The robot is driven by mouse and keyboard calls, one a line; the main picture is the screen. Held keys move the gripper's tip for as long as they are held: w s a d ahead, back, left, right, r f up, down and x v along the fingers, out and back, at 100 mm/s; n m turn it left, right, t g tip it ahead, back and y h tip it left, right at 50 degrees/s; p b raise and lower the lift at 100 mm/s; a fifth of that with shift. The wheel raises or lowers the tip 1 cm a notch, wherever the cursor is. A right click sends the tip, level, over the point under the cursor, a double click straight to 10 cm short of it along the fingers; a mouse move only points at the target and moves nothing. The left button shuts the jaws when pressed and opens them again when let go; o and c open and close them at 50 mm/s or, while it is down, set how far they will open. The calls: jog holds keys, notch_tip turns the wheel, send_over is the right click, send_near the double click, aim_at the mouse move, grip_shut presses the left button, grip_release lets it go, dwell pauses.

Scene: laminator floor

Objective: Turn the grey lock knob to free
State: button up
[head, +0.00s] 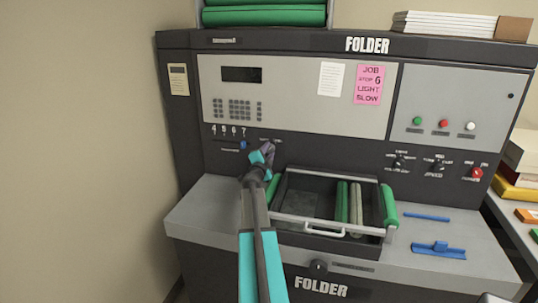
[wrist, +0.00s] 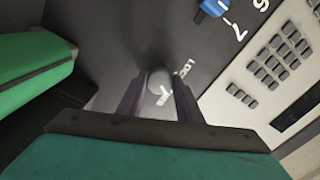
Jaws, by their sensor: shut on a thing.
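The grey lock knob (wrist: 157,79) sits on the dark front panel of the folder machine, in the middle of the wrist view. My gripper (wrist: 158,100) is shut on it, one finger on each side. In the head view my gripper (head: 266,152) is at the dark panel, just right of the blue knob, and it hides the grey knob there. White lettering shows beside the knob in the wrist view, partly covered by a finger, and I cannot read it surely. I cannot tell which way the knob points.
A blue knob (head: 243,145) with numbers is close on the left. Green rollers (head: 389,206) and a tray with a white handle (head: 324,229) are below and right of my gripper. More knobs, one red (head: 477,173), are on the right. Blue tools (head: 439,250) lie on the deck.

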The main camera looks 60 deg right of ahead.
jog(key=shift+w+a+f+m+b, duration=0.1)
jog(key=shift+m+b, duration=0.2)
jog(key=shift+m, duration=0.5)
jog(key=shift+f+m+b, duration=0.1)
jog(key=shift+m+b, duration=0.15)
jog(key=shift+m, duration=0.55)
jog(key=o, duration=1)
jog(key=shift+r, duration=0.1)
jog(key=shift+o, duration=0.2)
jog(key=shift+r, duration=0.1)
jog(key=b+v, duration=0.2)
jog(key=v, duration=1.1)
jog(key=shift+a, duration=0.35)
